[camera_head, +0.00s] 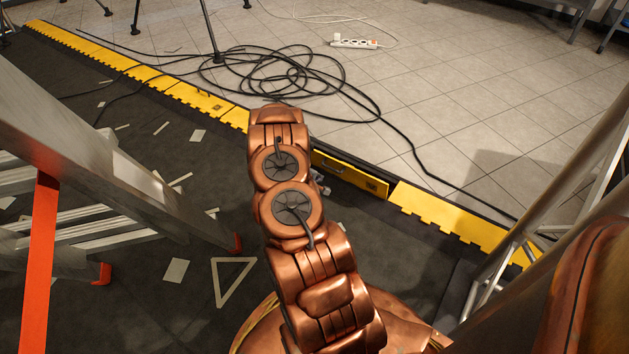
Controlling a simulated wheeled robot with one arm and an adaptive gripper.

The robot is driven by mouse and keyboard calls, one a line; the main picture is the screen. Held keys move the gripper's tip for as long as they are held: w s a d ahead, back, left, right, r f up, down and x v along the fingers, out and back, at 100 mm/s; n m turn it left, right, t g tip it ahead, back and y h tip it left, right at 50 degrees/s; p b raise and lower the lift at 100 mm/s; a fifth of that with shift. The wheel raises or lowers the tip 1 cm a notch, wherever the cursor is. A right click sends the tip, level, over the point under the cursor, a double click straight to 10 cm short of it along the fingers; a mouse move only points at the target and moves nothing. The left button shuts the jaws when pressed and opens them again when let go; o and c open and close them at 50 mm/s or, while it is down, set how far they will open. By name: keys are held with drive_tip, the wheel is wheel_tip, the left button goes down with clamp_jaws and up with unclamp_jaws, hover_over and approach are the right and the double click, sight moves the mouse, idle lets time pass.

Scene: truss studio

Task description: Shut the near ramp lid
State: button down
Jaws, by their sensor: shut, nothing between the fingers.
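The near ramp lid (352,174) is the yellow panel in the cable ramp just right of my arm. It looks darker and narrower than the flat yellow sections beside it and seems to stand tilted up. A small dark fitting shows near its right end. Its left end is hidden behind my arm. My gripper (319,183) shows only as a small grey part beside my arm, on the near side of the lid. It is shut and empty. I cannot tell whether it touches the lid.
Another ramp lid (208,101) farther left looks flat. A coiled black cable (285,75) and a white power strip (354,43) lie on the tiles beyond. A ladder (110,170) stands left, a metal truss (545,215) right. Paper scraps and a triangular frame (232,280) lie on the dark floor.

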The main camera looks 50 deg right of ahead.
drive_tip(key=shift+d+f+b, duration=0.25)
drive_tip(key=shift+d+b, duration=0.3)
drive_tip(key=shift+d, duration=0.8)
drive_tip(key=shift+d+f+b, duration=0.2)
drive_tip(key=shift+d+b, duration=0.35)
drive_tip(key=shift+d, duration=0.8)
drive_tip(key=p, duration=0.3)
drive_tip(key=shift+d+r+y, duration=0.3)
drive_tip(key=shift+r+p, duration=0.1)
drive_tip(key=shift+p, duration=0.4)
